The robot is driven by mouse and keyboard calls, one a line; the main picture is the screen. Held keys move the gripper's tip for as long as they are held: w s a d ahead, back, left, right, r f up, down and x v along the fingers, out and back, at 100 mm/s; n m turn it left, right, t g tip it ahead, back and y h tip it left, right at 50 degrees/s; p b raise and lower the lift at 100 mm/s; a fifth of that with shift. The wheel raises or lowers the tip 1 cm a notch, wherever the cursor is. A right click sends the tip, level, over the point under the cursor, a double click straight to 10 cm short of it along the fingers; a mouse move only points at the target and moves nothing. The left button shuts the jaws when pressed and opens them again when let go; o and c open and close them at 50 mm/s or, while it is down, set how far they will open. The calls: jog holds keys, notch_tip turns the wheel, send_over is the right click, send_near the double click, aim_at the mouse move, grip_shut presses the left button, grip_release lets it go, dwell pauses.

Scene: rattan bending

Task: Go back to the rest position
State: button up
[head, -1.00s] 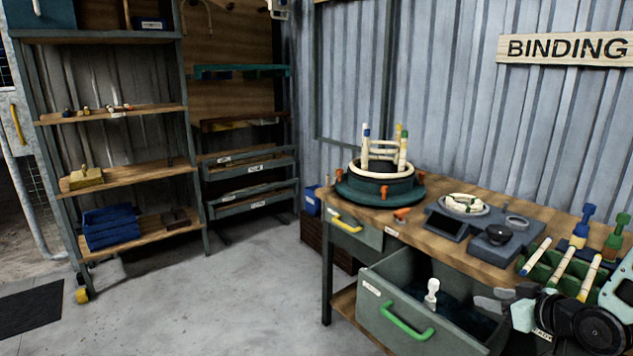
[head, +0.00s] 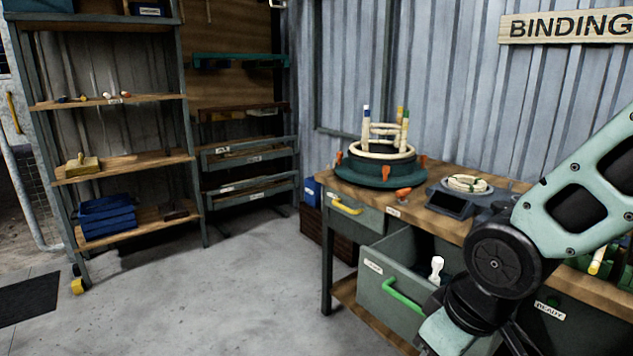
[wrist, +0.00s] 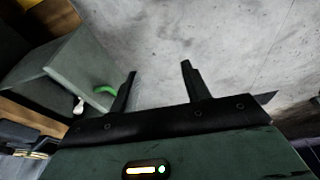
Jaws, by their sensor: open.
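My gripper (wrist: 157,85) shows in the wrist view with its two dark fingers spread apart and nothing between them. Bare concrete floor lies beyond the fingertips. In the head view my arm crosses the right side, in front of the workbench (head: 345,178) and the open drawer (head: 388,292). The gripper itself is not in the head view; it lies beyond the lower edge.
A round jig (head: 380,175) with upright pegs stands on the bench. A coil (head: 466,183) lies on a scale nearby. A white-topped object (head: 437,268) stands in the open drawer. Shelving (head: 125,165) is at the left. The floor (head: 230,290) between is clear.

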jog(key=s+a+g+b, duration=0.2)
jog(key=s, duration=0.9)
notch_tip(320, 180, up, 17)
jog(key=p, duration=1.6)
jog(key=shift+s+f+h, duration=0.15)
jog(key=shift+h, duration=0.25)
